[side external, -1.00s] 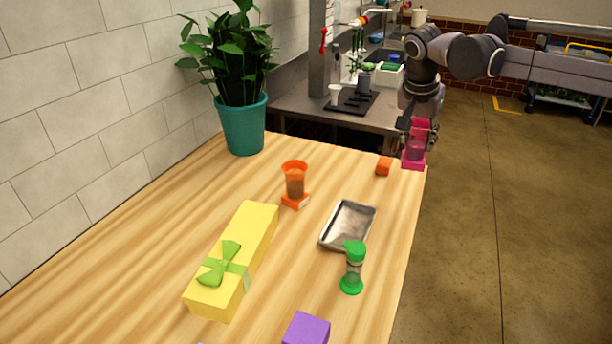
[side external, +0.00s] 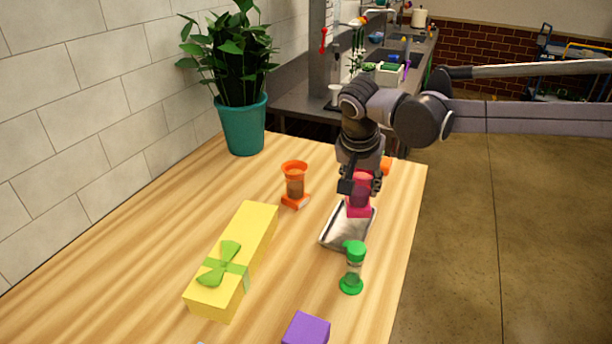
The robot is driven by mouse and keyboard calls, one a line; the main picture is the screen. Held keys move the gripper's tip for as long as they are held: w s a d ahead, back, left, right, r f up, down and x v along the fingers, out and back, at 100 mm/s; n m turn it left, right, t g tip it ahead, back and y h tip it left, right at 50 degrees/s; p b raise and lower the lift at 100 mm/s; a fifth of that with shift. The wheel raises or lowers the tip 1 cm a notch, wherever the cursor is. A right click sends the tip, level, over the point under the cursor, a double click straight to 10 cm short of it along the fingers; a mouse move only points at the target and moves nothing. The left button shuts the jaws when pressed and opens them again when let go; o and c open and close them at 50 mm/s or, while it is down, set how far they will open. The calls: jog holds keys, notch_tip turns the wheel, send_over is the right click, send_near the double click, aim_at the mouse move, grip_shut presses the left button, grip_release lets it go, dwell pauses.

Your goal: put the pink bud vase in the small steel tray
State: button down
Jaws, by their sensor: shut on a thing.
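The pink bud vase (side external: 359,207) is upright in my gripper (side external: 361,186), which is shut on it. The vase overlaps the far end of the small steel tray (side external: 338,238) in the picture. I cannot tell whether its base touches the tray or hangs just above it. The fingers and wrist hide part of the vase's upper body. The tray lies flat on the wooden table and the part of it that shows is empty.
A green vase-like piece (side external: 352,270) stands close to the tray's near side. An orange one (side external: 295,183) stands to its left.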

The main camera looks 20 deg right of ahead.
aim_at(352, 203)
jog(key=shift+w+a+f, duration=0.15)
jog(key=shift+a+f, duration=0.25)
jog(key=shift+a, duration=0.25)
jog(key=shift+f, duration=2.05)
jog(key=shift+f, duration=0.1)
jog(key=c, duration=0.8)
grip_release()
